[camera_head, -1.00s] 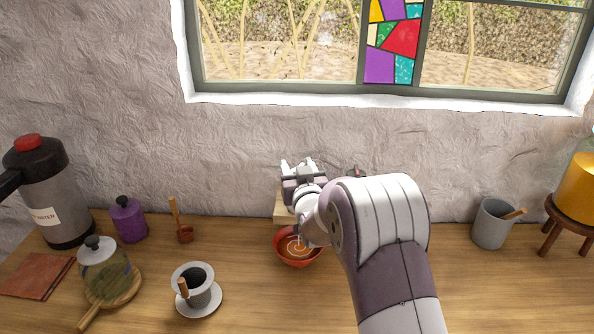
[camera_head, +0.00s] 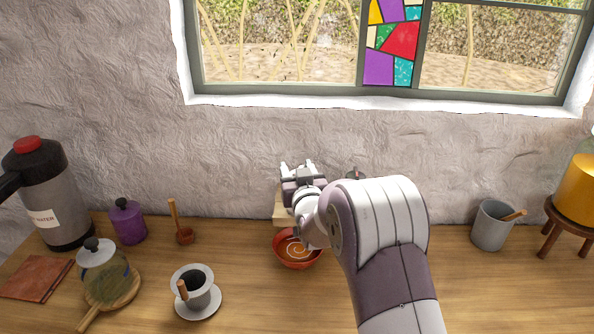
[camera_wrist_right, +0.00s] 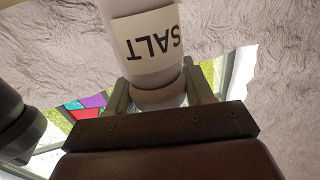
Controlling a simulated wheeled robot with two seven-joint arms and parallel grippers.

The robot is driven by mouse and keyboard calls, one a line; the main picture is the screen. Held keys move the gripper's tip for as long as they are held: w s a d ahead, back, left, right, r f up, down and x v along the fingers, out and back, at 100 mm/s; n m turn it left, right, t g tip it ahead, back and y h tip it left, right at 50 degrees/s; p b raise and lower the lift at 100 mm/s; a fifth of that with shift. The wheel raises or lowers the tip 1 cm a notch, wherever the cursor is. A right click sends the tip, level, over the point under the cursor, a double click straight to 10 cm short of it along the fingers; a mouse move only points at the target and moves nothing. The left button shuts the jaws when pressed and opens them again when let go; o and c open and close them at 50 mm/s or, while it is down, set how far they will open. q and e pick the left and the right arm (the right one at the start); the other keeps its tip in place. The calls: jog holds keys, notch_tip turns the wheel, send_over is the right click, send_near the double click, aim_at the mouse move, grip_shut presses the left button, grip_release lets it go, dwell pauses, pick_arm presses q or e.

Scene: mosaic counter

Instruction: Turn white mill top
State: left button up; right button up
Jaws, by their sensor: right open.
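The white mill (camera_wrist_right: 150,42) carries a SALT label and shows upside down in the right wrist view. Its pale tan end (camera_wrist_right: 158,97) lies between the two fingers of my right gripper (camera_wrist_right: 159,84). The fingers are open, one on either side of it; I cannot tell whether they touch it. In the head view my right gripper (camera_head: 299,172) is near the wall, above a small wooden stand (camera_head: 282,212). The white mill is hidden there behind my gripper and arm. My left gripper is not in view.
A dark rounded object (camera_wrist_right: 18,125) is beside the gripper in the wrist view. A red bowl (camera_head: 296,264) stands below my right arm. A white cup (camera_head: 204,298) on a saucer, a purple jar (camera_head: 127,222) and a grey flask (camera_head: 52,208) stand left. A grey cup (camera_head: 491,228) stands right.

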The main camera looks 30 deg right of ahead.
jog(key=o, duration=1)
jog(key=shift+s, duration=0.1)
jog(key=b+v, duration=0.2)
jog(key=v, duration=1)
jog(key=shift+s+a, duration=0.15)
jog(key=shift+s, duration=0.05)
jog(key=shift+r, duration=0.1)
